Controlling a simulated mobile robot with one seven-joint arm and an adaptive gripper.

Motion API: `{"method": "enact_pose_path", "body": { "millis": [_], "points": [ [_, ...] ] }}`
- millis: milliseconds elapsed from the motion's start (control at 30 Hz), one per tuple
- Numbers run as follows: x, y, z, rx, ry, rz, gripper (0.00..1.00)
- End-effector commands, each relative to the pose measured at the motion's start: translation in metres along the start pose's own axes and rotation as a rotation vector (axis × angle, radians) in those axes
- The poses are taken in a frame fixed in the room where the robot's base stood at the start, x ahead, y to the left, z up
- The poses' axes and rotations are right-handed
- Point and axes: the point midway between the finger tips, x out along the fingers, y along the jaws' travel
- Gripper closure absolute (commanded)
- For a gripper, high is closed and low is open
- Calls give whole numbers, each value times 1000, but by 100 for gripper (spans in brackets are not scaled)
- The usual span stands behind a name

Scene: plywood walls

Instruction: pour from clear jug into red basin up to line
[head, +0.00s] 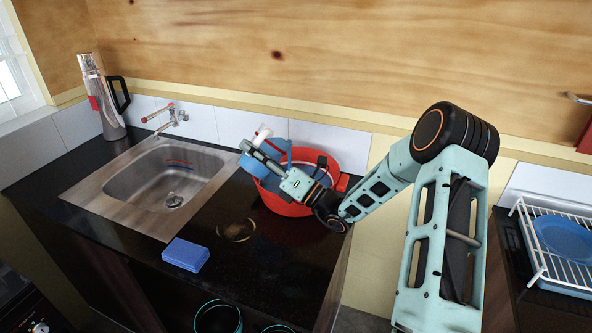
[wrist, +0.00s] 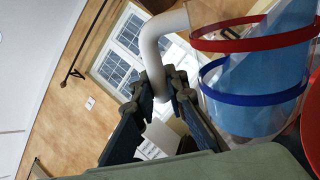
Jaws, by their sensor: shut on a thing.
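The clear jug (wrist: 262,95) has red and blue bands, a white handle (wrist: 160,45) and blue-tinted contents. My gripper (wrist: 165,100) is shut on the white handle, with the jug beside the fingers. In the head view, my gripper (head: 252,150) and the blue-tinted jug (head: 256,167) are over the left part of the red basin (head: 345,150). The jug looks tilted, but its spout and any stream are hidden. The basin stands on the dark counter and also shows at the right edge of the wrist view (wrist: 313,130). My arm covers part of it; its fill line and level cannot be made out.
A steel sink (head: 165,180) with a tap (head: 170,118) lies to the left. A silver flask (head: 103,100) stands behind it. A blue sponge (head: 186,254) and a brown ring mark (head: 236,231) are on the front counter. A white dish rack (head: 545,245) is at right.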

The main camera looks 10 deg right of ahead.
Motion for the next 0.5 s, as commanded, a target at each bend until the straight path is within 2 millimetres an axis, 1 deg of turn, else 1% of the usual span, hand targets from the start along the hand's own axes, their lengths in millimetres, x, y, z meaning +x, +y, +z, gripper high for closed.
{"method": "enact_pose_path", "body": {
  "millis": [500],
  "points": [
    [-1, -1, 2, 27, -23, 10, 100]
  ]
}}
